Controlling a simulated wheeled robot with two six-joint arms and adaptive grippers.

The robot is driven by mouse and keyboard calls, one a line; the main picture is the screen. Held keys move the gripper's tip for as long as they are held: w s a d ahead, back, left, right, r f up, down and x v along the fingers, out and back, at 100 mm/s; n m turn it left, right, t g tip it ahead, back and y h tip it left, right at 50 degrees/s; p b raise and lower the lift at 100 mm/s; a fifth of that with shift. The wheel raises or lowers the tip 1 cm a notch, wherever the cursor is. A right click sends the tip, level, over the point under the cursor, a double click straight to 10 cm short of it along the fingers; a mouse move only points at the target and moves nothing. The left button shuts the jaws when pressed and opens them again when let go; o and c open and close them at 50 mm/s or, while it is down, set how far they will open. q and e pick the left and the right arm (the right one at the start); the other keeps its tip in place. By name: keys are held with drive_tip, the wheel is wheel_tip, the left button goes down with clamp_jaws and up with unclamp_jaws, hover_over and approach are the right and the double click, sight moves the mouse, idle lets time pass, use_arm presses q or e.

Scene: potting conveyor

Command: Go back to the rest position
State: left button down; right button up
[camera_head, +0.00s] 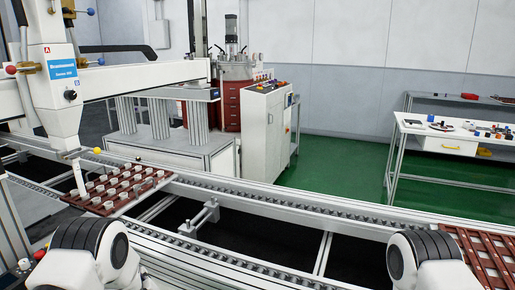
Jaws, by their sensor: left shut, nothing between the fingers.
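My left arm (90,250) shows at the lower left edge, with its black-banded joint in front of the conveyor. My left gripper is low in that corner and its fingers are hard to make out. It is shut, with nothing held. My right arm (425,258) comes up at the lower right, beside a brown tray. My right gripper is not visible there. Both arms stay in the near part of the view, at the front side of the conveyor (270,210).
A brown tray (135,203) with several small pots sits on the conveyor at left under the white dispensing machine (62,75). Another brown tray (490,255) is at far right. A control cabinet (265,130) and a workbench (455,140) stand behind. The floor between them is clear.

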use_arm(q)
drive_tip(key=s+d+f+m+g+h, duration=0.2)
drive_tip(key=s+f+m+g+h, duration=0.15)
drive_tip(key=s+f, duration=0.8)
drive_tip(key=s+d+f+m+g+h, duration=0.1)
drive_tip(key=s+d+m+g, duration=0.1)
drive_tip(key=s, duration=0.9)
drive_tip(key=s+d+f+m+g+h, duration=0.1)
drive_tip(key=s+g, duration=0.4)
drive_tip(key=s, duration=0.5)
drive_tip(key=s+d+f+m+g+h, duration=0.1)
drive_tip(key=s+d+m+g, duration=0.2)
drive_tip(key=s, duration=0.8)
drive_tip(key=shift+s+d+f+g+h, duration=0.35)
drive_tip(key=shift+d+g, duration=0.1)
drive_tip(key=shift+d, duration=0.15)
